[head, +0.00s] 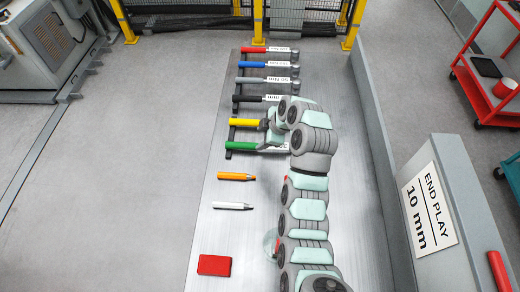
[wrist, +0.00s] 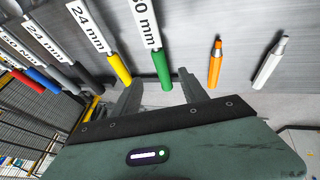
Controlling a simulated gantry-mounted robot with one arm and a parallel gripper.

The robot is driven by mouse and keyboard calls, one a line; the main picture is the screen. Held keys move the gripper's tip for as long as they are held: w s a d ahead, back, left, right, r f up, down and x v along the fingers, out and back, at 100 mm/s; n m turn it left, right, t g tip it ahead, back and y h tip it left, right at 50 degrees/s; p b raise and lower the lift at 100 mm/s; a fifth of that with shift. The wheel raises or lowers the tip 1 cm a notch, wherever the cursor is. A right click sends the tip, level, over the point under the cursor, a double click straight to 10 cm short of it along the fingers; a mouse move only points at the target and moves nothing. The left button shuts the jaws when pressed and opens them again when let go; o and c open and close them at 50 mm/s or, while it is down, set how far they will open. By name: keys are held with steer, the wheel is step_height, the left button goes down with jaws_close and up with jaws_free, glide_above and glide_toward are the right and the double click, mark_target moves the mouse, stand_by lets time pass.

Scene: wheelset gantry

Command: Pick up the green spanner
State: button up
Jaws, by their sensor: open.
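The green spanner (head: 242,146) lies in a row of spanners on the grey bench, its handle pointing left in the head view. In the wrist view the green handle (wrist: 161,66) shows with a white label ending in "0 mm" on its shaft. My gripper (wrist: 160,86) is open and empty, with the end of the green handle between the lines of its two fingers. I cannot tell how high the fingers are above it. In the head view my gripper (head: 268,136) hangs over the yellow and green spanners and hides part of them.
The yellow spanner (head: 244,123) lies just beyond the green one, with black, grey, blue and red ones farther back. An orange marker (head: 236,177), a white marker (head: 232,206) and a red block (head: 214,265) lie nearer. A raised grey wall (head: 385,165) bounds the right.

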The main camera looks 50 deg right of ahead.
mark_target(251, 145)
steer(key=x, duration=0.4)
steer(key=shift+s+a+f+p, duration=0.15)
steer(key=shift+f+p, duration=0.15)
steer(key=shift+p, duration=0.1)
steer(key=shift+w+p+x, duration=0.25)
steer(key=shift+p+x, duration=0.35)
steer(key=shift+x, duration=2.4)
jaws_close()
